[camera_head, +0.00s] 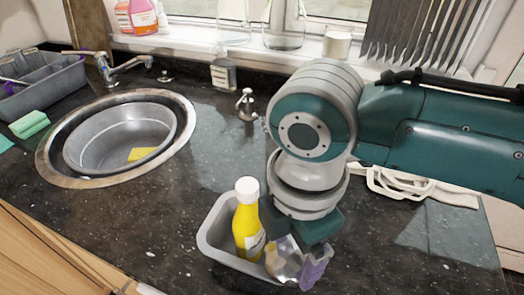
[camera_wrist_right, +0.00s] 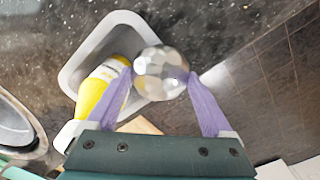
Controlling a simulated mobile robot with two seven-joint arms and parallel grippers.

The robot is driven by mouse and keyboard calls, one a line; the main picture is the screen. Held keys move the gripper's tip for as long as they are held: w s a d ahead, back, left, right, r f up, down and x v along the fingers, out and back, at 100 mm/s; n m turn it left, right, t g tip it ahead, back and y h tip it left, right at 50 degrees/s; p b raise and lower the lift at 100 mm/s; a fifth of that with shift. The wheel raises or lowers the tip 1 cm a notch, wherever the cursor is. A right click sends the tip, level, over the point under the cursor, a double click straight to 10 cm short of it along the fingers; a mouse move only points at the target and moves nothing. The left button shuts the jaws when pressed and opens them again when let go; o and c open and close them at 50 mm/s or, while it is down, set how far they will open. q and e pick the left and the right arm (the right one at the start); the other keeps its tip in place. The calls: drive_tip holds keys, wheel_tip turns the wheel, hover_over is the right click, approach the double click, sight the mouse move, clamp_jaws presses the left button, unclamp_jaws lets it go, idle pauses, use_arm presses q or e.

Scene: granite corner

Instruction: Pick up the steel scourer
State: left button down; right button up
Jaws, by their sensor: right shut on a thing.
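The steel scourer is a shiny silver ball (camera_wrist_right: 161,72) between the purple fingertips in the right wrist view. In the head view it shows as a silvery patch (camera_head: 284,260) at the right end of a grey tub, partly hidden by my gripper. My right gripper (camera_head: 300,263) points down there and is shut on the scourer; it also shows in the right wrist view (camera_wrist_right: 160,80), with one finger on each side of the ball. I cannot tell whether the scourer touches the tub. My left gripper is not in view.
The grey tub (camera_head: 209,238) holds a yellow bottle (camera_head: 247,220) with a white cap, close beside my gripper. A round sink (camera_head: 85,138) with a yellow sponge (camera_head: 142,154) lies to the left. The dark counter (camera_head: 190,195) between sink and tub is clear.

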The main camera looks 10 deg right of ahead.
wheel_tip(320, 180, up, 20)
drive_tip(key=p, duration=0.2)
idle(0.4)
drive_tip(key=w+d+r+m, duration=0.2)
drive_tip(key=d+r+m, duration=0.3)
drive_tip(key=m, duration=0.6)
wheel_tip(320, 180, up, 34)
drive_tip(key=m+p, duration=0.9)
drive_tip(key=p, duration=2.3)
hover_over(292, 252)
drive_tip(key=s+d, duration=0.4)
drive_tip(key=d, duration=0.4)
drive_tip(key=shift+f+b, duration=0.1)
drive_tip(key=shift+b, duration=0.25)
